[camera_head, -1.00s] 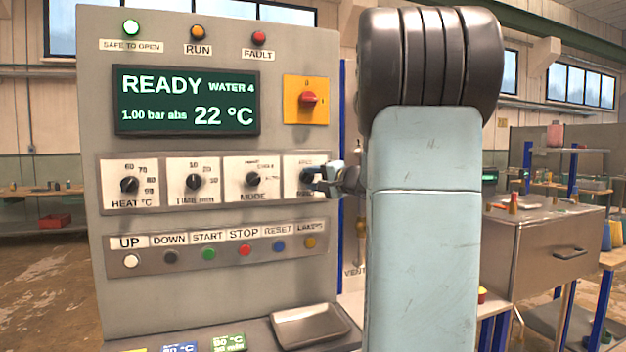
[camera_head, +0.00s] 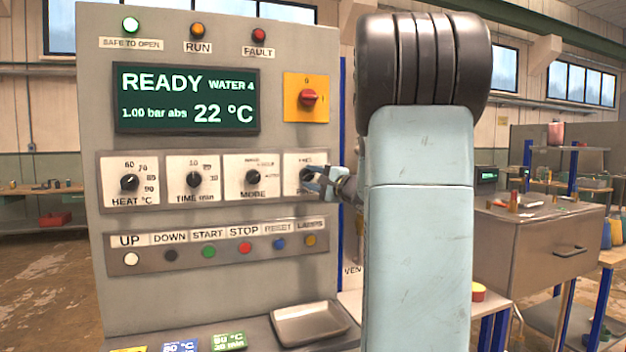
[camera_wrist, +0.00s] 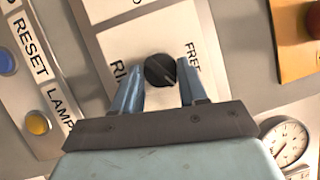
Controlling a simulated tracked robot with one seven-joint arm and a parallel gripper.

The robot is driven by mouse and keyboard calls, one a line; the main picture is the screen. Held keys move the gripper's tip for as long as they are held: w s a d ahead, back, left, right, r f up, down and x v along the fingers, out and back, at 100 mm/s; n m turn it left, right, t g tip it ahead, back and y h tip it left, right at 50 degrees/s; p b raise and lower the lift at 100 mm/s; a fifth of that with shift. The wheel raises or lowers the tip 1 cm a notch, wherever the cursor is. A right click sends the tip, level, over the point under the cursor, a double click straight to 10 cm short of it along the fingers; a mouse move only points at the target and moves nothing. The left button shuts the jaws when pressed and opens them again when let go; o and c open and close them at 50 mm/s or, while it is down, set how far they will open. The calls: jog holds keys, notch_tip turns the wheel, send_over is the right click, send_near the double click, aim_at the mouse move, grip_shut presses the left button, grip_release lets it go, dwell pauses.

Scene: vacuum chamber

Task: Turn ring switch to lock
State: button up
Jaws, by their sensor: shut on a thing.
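The ring switch is a round black knob (camera_wrist: 160,70) on a white plate (camera_wrist: 150,30) in the wrist view. The plate reads FREE on one side, and a partly covered word starting with R is on the other; no lock mark is readable. My gripper (camera_head: 318,181) is at this rightmost knob of the panel row in the head view and partly hides it. In the wrist view its two blue fingers stand on either side of the knob, shut on it. A light mark on the knob is small, and its exact setting is hard to read.
The panel also carries the MODE knob (camera_head: 253,177) to the left, a row of coloured buttons (camera_head: 209,251) below and a red rotary switch (camera_head: 308,98) on yellow above. A metal tray (camera_head: 310,324) sits below. A gauge (camera_wrist: 286,143) is near the gripper in the wrist view.

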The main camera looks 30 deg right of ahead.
jog(key=shift+d+f, duration=0.15)
jog(key=shift+f, duration=0.05)
jog(key=o, duration=0.9)
jog(key=shift+c, duration=0.2)
jog(key=shift+o, duration=0.9)
jog(key=shift+r, duration=0.1)
jog(key=shift+s, duration=0.15)
jog(key=v, duration=1.3)
jog(key=shift+s, duration=0.25)
